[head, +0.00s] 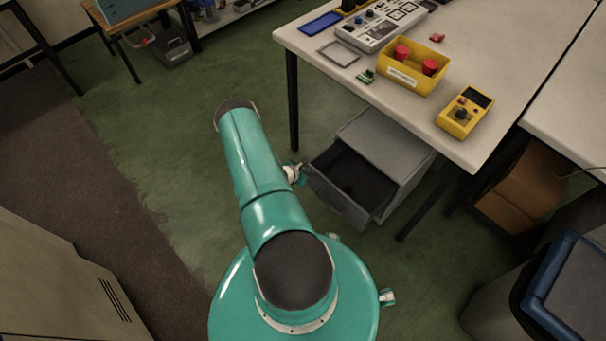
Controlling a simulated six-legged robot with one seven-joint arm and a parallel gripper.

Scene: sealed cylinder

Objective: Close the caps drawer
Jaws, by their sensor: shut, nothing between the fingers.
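The drawer (338,200) of the grey cabinet (388,140) under the workbench stands pulled out, its dark inside showing from above. No label on it can be read from here. My gripper (301,174) is small in the head view, just left of the drawer's front panel, at its upper left end. It is shut and holds nothing. My teal arm hides part of the wrist behind it. I cannot tell whether the fingertips touch the drawer front.
The workbench (490,125) above carries a yellow bin (385,76) with red items and a yellow handheld device (464,113). Its black legs stand on both sides of the cabinet. A blue-rimmed bin (540,290) is at lower right. Green floor at left is clear.

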